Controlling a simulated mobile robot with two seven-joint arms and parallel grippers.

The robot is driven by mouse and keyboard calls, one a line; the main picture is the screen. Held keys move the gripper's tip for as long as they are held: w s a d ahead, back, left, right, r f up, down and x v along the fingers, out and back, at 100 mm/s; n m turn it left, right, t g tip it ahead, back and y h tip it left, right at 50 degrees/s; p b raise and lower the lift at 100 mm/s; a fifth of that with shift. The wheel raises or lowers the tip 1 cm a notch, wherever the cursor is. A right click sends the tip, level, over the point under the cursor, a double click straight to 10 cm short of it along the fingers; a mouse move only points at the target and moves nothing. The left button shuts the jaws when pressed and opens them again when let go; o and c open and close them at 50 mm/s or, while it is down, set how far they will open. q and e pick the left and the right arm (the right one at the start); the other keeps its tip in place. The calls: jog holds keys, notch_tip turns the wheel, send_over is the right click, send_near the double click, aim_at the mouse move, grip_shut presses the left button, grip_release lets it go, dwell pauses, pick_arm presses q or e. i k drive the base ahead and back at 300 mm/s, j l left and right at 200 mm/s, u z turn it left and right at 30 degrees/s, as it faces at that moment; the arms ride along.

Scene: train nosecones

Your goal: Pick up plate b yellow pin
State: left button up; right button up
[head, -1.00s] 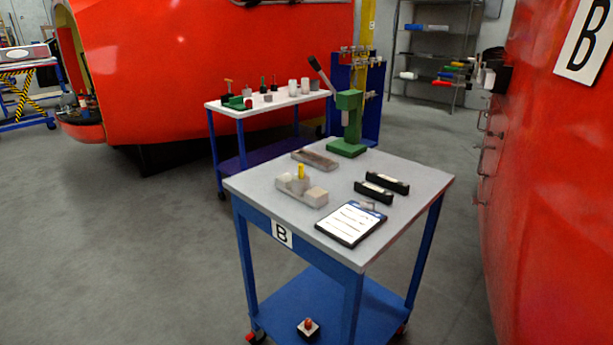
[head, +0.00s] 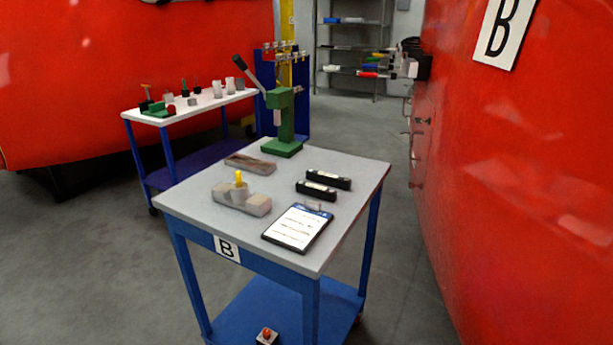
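The yellow pin (head: 239,178) stands upright in a pale grey block-like fixture (head: 255,204) on the near left part of the table marked B (head: 345,200). A plate marked B (head: 227,248) is fixed to the table's front edge. Neither of my grippers shows in the head view, and the pin stands with nothing touching it from above.
On the table are a green press (head: 284,125), a shallow tray (head: 250,163), two black blocks (head: 328,180) and a clipboard (head: 297,228). A white-topped cart (head: 200,103) stands behind. Grey floor (head: 90,270) is free at left.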

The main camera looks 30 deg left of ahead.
aim_at(239, 178)
jog(key=j+z, duration=0.3)
jog(key=j, duration=0.2)
jog(key=j+z, duration=0.3)
jog(key=j, duration=0.25)
jog(key=k+j+z, duration=0.1)
jog(key=j+z, duration=0.15)
jog(key=j, duration=0.25)
jog(key=k+j+z, duration=0.1)
jog(key=j+z, duration=0.2)
jog(key=j, duration=0.2)
